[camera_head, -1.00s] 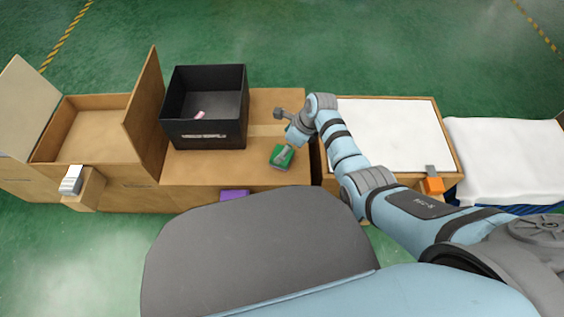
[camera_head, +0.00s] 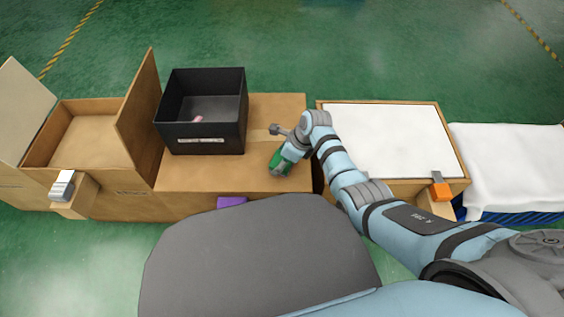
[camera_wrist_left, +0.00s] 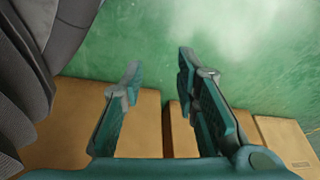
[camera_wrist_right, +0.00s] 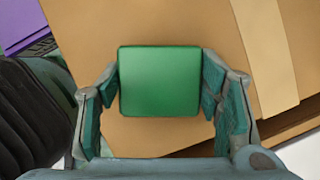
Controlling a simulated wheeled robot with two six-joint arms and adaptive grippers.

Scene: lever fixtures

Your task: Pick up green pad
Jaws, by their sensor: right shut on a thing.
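The green pad (camera_head: 279,161) is over the front right part of the brown cardboard box top, partly hidden by my right gripper (camera_head: 284,164). In the right wrist view the green pad (camera_wrist_right: 159,82) is a rounded square between the two fingers of my right gripper (camera_wrist_right: 161,92), which is shut on it from both sides. Whether the pad touches the box below I cannot tell. My left gripper (camera_wrist_left: 158,75) shows only in the left wrist view; its fingers are wide apart with nothing between them.
A black bin (camera_head: 203,139) with a small pink thing (camera_head: 198,119) inside stands left of the pad on the cardboard box (camera_head: 207,178). An open carton (camera_head: 88,140) is farther left. A white-topped box (camera_head: 385,135) and a white cloth (camera_head: 508,157) are to the right. A purple item (camera_head: 231,202) sits at the front edge.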

